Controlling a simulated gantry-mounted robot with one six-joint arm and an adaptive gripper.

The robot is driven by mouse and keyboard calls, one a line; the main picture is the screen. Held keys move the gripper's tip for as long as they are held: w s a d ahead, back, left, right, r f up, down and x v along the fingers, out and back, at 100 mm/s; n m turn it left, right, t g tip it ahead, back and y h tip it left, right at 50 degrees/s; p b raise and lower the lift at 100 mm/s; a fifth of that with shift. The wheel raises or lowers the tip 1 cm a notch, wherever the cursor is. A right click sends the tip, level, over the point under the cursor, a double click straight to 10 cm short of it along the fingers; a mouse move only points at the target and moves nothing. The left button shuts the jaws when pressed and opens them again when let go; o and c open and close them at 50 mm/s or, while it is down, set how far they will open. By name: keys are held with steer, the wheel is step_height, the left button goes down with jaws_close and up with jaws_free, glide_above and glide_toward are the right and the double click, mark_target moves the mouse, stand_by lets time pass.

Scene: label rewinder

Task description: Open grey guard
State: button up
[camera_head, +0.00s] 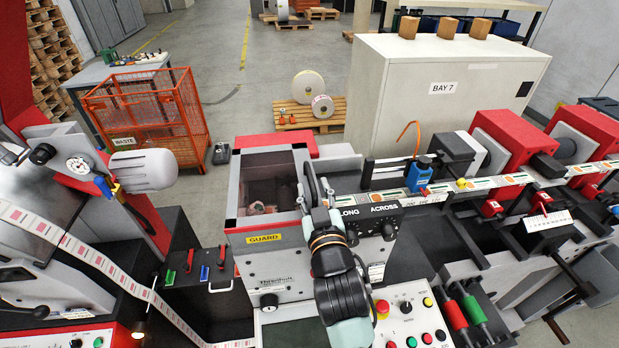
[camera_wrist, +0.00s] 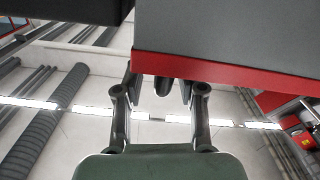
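The grey guard (camera_head: 233,190) is a box-shaped cover with a see-through top and a yellow GUARD label, left of the control knobs in the head view. It looks closed, and reddish parts show dimly through its window. My gripper (camera_head: 317,186) is at the guard's right edge, with its fingers pointing away from the head camera. I cannot tell whether it touches the guard. In the wrist view the two finger linkages of my gripper (camera_wrist: 160,90) stand apart. A grey panel with a red edge hides their tips, so their opening is unclear.
Control buttons (camera_head: 408,318) lie right of my forearm. An orange-hooked blue unit (camera_head: 420,174) and red stations (camera_head: 515,140) line the web to the right. A grey motor (camera_head: 142,170) stands left.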

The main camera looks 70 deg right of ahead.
mark_target(307, 165)
steer(key=shift+x, duration=1.95)
jaws_close()
